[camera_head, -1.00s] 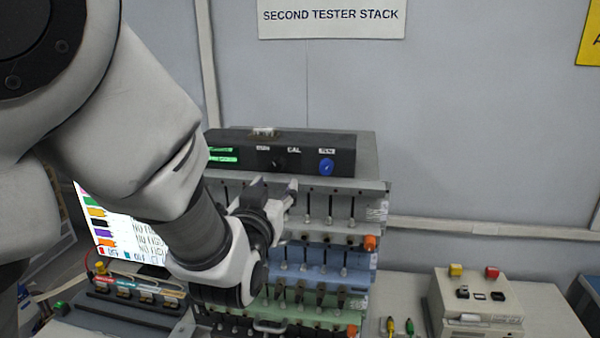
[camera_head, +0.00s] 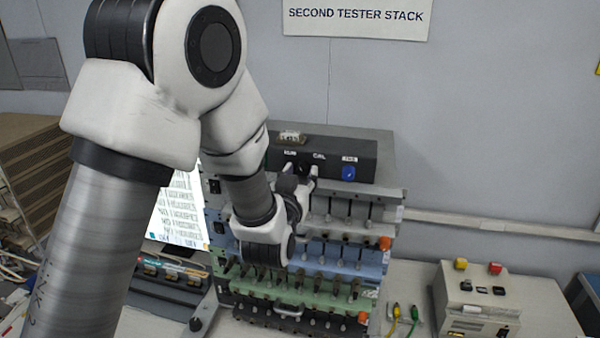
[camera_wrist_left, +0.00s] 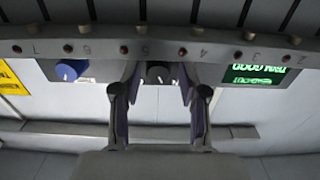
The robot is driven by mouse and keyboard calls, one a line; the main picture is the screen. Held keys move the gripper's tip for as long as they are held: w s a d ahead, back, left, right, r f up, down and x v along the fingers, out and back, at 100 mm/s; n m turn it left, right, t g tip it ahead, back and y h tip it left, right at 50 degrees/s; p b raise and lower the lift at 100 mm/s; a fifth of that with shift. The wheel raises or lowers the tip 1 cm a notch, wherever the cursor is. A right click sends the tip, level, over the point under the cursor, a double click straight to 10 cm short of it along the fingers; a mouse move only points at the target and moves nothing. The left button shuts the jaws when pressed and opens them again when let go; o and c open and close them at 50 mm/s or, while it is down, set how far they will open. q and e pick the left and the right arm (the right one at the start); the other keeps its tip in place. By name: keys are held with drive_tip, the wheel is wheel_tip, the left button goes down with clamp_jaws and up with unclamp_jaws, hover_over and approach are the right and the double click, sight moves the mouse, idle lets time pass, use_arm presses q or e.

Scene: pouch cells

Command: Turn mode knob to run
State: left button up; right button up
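The mode knob is a small black knob on the front of the dark control box (camera_head: 335,150), between the RUN label (camera_head: 290,153) and the CAL label (camera_head: 319,157). In the head view it is largely hidden by the gripper. In the left wrist view, which is upside down, the black knob (camera_wrist_left: 159,72) sits between the fingertips. My left gripper (camera_head: 302,177) is at the box front with its fingers apart; in the wrist view it (camera_wrist_left: 159,88) has one finger on each side of the knob. I cannot tell whether they touch it. My right gripper is out of view.
A blue knob (camera_head: 348,173) is right of the mode knob. A green display (camera_wrist_left: 258,74) shows in the wrist view. Below is a stack of grey, blue and green trays (camera_head: 340,262) with upright pins. A beige box (camera_head: 478,298) with yellow and red buttons stands at the right.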

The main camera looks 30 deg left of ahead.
use_arm(q)
drive_tip(key=shift+w+d, duration=0.1)
clamp_jaws()
drive_tip(key=n+b, duration=0.2)
drive_tip(key=b, duration=0.2)
drive_tip(key=shift+f, duration=0.4)
drive_tip(key=shift+r+n+b, duration=0.1)
drive_tip(key=shift+n+b, duration=0.2)
drive_tip(key=shift+n, duration=0.1)
drive_tip(key=shift+r, duration=0.3)
drive_tip(key=shift+o, duration=2.4)
unclamp_jaws()
